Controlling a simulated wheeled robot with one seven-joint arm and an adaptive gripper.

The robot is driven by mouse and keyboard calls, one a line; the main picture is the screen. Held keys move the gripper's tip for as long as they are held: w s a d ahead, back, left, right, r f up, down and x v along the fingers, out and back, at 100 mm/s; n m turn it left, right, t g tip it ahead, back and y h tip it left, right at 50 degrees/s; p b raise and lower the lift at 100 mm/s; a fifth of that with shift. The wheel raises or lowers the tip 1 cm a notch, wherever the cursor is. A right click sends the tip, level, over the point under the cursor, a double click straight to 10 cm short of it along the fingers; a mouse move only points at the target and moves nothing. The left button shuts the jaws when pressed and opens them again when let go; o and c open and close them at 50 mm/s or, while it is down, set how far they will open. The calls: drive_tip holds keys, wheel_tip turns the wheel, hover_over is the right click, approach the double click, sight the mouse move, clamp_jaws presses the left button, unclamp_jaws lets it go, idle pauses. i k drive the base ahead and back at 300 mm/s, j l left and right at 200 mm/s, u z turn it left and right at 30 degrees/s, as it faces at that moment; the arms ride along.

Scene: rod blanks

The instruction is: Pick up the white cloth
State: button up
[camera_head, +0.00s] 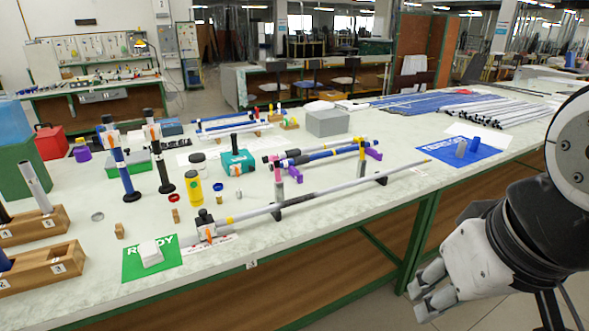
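A small white folded block that looks like the white cloth (150,253) lies on a green mat marked READY (133,268), near the front edge of the table at the lower left. My gripper (431,290) is at the lower right, off the table's front edge and far to the right of the cloth. Its two fingers point left and down with a gap between them, and I see nothing held there.
A long grey rod (330,189) lies on supports just right of the mat. Wooden numbered blocks (45,268) stand to the left. Upright dark-blue and black tools (124,176), a yellow bottle (194,188) and a grey box (327,122) stand behind. A blue mat (488,152) lies at right.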

sight(150, 252)
drive_tip(key=i+j, duration=0.25)
drive_tip(key=j, duration=0.2)
drive_tip(key=i+j+u, duration=0.15)
drive_tip(key=i+j, duration=0.15)
drive_tip(key=j, duration=0.2)
drive_tip(key=i+j, duration=0.3)
drive_tip(key=j, duration=0.15)
drive_tip(key=u, duration=0.05)
